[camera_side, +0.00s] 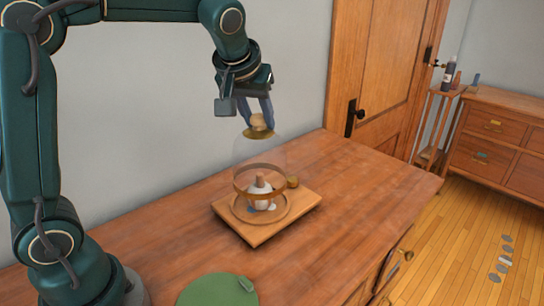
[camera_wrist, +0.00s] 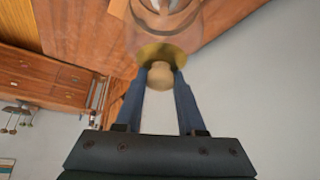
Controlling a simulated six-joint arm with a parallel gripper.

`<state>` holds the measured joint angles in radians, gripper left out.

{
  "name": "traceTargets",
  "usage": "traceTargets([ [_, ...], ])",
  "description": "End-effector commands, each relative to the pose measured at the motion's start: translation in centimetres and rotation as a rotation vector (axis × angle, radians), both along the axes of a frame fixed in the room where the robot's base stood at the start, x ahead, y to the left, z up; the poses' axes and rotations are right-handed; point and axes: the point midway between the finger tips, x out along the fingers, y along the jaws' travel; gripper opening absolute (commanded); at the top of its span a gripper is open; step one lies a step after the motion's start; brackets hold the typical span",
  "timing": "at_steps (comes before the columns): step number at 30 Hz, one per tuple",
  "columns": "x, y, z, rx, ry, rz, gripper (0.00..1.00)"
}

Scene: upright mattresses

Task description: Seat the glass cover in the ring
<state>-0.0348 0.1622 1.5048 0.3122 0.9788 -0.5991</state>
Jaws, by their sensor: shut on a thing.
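My gripper (camera_side: 257,115) is shut on the brass knob (camera_side: 259,124) of the clear glass cover (camera_side: 259,152). The cover hangs roughly upright, with a brass band (camera_side: 259,192) around its lower edge. Below is a wooden board (camera_side: 292,212) bearing a round ring (camera_side: 236,212). The cover's lower edge appears above the ring and overlaps a small white object with a brown top (camera_side: 261,188) in the side view. Exact clearance and centring cannot be told. In the wrist view the knob (camera_wrist: 160,76) sits between my blue fingertips (camera_wrist: 160,72).
The board lies on a wooden table (camera_side: 160,245). A green round thing (camera_side: 215,290) lies at the table's front. A wall and a wooden door (camera_side: 385,70) stand behind. The table right of the board is clear.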

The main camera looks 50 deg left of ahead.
Motion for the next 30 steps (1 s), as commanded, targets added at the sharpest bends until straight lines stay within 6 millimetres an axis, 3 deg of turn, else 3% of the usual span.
traceTargets([
  [15,0.0,0.0,-3.7,0.0,0.0,-0.001,0.0],
  [30,0.0,0.0,-4.4,0.0,-0.002,-0.001,0.0],
])
